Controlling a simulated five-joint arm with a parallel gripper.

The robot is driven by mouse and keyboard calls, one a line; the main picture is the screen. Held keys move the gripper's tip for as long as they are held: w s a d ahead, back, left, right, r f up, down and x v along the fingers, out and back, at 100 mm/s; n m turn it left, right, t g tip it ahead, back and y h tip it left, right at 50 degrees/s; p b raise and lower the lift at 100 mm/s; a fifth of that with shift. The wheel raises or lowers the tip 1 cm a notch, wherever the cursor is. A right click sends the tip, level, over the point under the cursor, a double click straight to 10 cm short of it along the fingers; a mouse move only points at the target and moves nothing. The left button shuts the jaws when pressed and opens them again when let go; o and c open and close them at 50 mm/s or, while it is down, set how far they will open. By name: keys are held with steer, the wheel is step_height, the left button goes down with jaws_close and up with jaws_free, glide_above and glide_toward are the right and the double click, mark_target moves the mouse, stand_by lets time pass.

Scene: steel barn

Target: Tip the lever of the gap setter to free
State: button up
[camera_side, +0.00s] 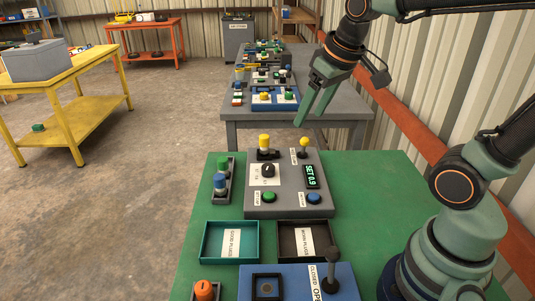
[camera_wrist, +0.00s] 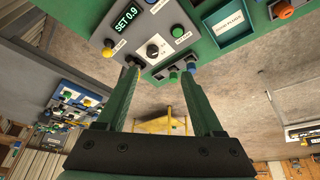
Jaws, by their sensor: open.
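The gap setter (camera_side: 283,178) is a grey box on the green mat, with a black dial (camera_side: 268,170), a display reading SET 0.9 (camera_side: 311,177) and two buttons. Its lever (camera_side: 304,147), a short stick with a yellow ball, stands at the far right corner beside a white label. A yellow-topped plug (camera_side: 264,145) stands at the far left corner. My gripper (camera_side: 311,116) is open and empty, above and beyond the far edge of the box. The wrist view shows my gripper (camera_wrist: 162,73) with fingers apart and the gap setter (camera_wrist: 140,38) beyond the fingertips; the lever's tilt there is unclear.
A holder with a green-topped and a blue-topped plug (camera_side: 220,180) stands left of the box. Teal (camera_side: 205,245) and dark (camera_side: 282,226) trays lie in front, then a blue box with a black lever (camera_side: 331,260). A cluttered grey table (camera_side: 240,120) stands behind.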

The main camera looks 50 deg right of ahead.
steer(key=w+d+f+g, duration=0.1)
steer(key=w+d+g, duration=0.1)
steer(key=w+d, duration=0.5)
steer(key=m+g, duration=0.2)
glide_above(304, 141)
step_height(304, 141, down, 6)
steer(key=shift+w+d+f, duration=0.3)
steer(key=shift+d+f, duration=0.1)
steer(key=shift+d, duration=0.2)
step_height(304, 141, down, 12)
steer(key=shift+r, duration=0.25)
jaws_close()
steer(key=shift+r, duration=0.1)
